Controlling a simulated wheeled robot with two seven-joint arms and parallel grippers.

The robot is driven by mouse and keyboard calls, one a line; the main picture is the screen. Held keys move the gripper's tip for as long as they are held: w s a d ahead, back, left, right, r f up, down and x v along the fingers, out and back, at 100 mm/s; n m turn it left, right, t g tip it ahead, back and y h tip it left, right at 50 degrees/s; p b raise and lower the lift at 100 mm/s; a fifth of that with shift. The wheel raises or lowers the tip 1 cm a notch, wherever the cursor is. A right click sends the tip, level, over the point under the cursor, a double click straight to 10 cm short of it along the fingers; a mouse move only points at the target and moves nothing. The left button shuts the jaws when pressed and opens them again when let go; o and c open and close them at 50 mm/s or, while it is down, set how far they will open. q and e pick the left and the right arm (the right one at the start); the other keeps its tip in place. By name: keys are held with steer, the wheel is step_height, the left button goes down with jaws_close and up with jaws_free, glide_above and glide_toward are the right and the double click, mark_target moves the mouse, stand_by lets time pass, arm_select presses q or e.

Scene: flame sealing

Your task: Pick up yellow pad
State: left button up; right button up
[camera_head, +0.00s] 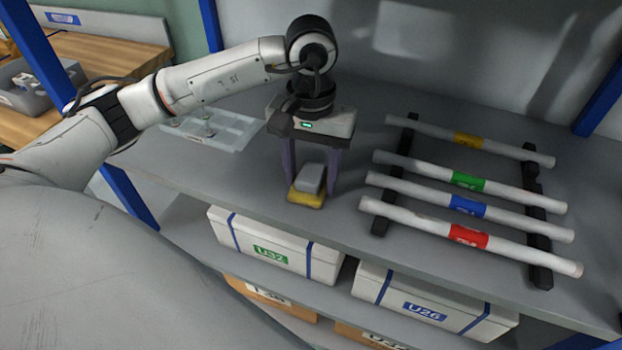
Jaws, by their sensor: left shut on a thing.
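The yellow pad (305,199) is a small flat piece with a grey block (311,178) on top of it. It is at the grey shelf top's front part, left of the tubes. My left gripper (310,183) points straight down over it, one finger on each side, and is shut on the pad with its grey block. Whether the pad touches the shelf or is slightly raised I cannot tell. My right gripper does not show.
A rack of white tubes with yellow, green, blue and red bands (468,182) lies to the right. A clear tray (215,131) is at the left behind the gripper. White boxes (275,250) sit on the shelf below. Blue posts (132,196) stand at the shelf's sides.

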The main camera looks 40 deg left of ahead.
mark_target(311, 172)
arm_select(q)
step_height(311, 172, up, 10)
steer(key=shift+r, duration=0.1)
stand_by(0.4)
